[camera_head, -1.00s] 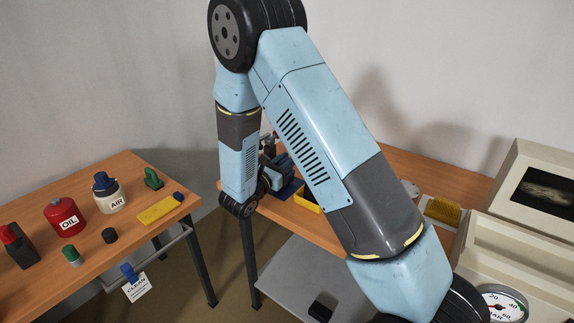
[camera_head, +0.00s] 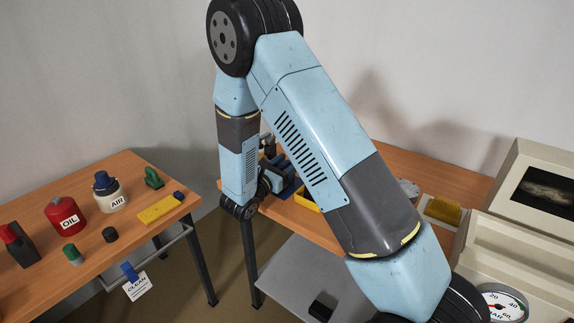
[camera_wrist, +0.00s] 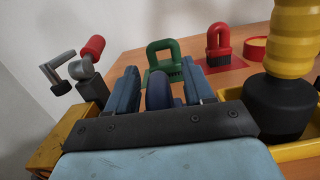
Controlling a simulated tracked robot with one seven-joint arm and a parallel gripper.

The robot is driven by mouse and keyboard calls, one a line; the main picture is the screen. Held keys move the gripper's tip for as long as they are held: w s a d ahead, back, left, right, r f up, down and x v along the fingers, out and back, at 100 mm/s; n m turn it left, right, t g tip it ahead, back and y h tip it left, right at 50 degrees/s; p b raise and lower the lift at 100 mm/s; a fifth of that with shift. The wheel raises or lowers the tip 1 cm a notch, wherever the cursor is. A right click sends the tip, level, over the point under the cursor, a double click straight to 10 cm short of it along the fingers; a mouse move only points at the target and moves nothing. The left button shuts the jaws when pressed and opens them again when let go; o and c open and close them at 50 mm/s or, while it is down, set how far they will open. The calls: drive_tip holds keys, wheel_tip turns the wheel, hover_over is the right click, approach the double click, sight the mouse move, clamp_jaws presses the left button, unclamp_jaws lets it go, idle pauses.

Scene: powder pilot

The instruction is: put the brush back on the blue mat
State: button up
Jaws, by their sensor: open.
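My gripper (camera_wrist: 163,84) is open in the wrist view, with one blue-grey finger on each side of a dark blue rounded handle (camera_wrist: 158,90), which looks like the brush. A gap shows on either side of the handle, and its lower part is hidden behind my gripper's body. In the head view my gripper (camera_head: 279,171) is low over the back table, partly behind my arm. The blue mat (camera_head: 291,189) shows there as a small dark blue patch beside my gripper. I cannot tell whether the brush rests on it.
A green brush (camera_wrist: 161,55) and a red brush (camera_wrist: 220,42) stand on their own mats beyond my gripper. A yellow-handled tool (camera_wrist: 285,75) stands close on the right in a yellow tray (camera_wrist: 300,152). A grey crank with a red knob (camera_wrist: 93,46) is at left.

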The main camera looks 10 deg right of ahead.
drive_tip(key=v, duration=1.2)
drive_tip(key=s+d+r+m+g+y, duration=0.1)
drive_tip(key=s+d+r+m+g, duration=0.3)
drive_tip(key=d+r+m+g, duration=0.4)
drive_tip(key=s+d+r+m+g+y, duration=0.1)
drive_tip(key=s+d+r+m+g, duration=0.45)
drive_tip(key=d, duration=0.55)
drive_tip(key=s+d+r+m+t+y, duration=0.2)
drive_tip(key=s+r+m+t+y, duration=0.3)
drive_tip(key=s+r+m+y, duration=0.6)
drive_tip(key=shift+s+r+m+t, duration=0.45)
drive_tip(key=shift+s+m, duration=0.5)
drive_tip(key=shift+s, duration=0.45)
drive_tip(key=shift+d, duration=0.15)
